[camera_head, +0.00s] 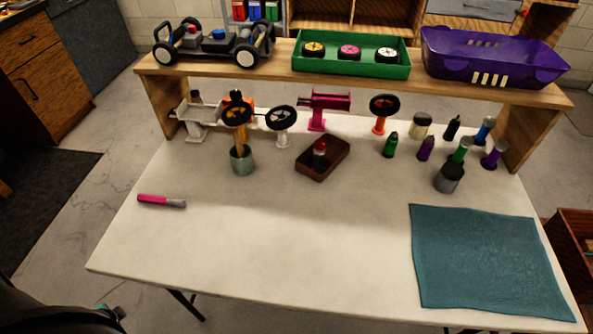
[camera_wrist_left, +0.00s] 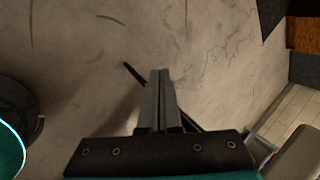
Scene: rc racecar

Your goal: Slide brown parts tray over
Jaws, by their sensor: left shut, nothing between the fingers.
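The brown parts tray (camera_head: 312,171) sits on the white table near its middle, below the shelf. It is a small dark brown box, turned at an angle, with a small red-and-grey item (camera_head: 319,153) standing in it. My left gripper (camera_wrist_left: 161,75) shows in the left wrist view, with its two fingers together and nothing between them. It is over the bare floor, away from the tray. Neither gripper shows in the head view, and the right gripper is in no view.
A wooden shelf (camera_head: 300,78) spans the table's back. A grey-green cup (camera_head: 242,160) stands left of the tray, and several small bottles stand right. A pink pen-like tool (camera_head: 161,201) lies at left. A teal mat (camera_head: 480,260) covers the front right. The front middle is clear.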

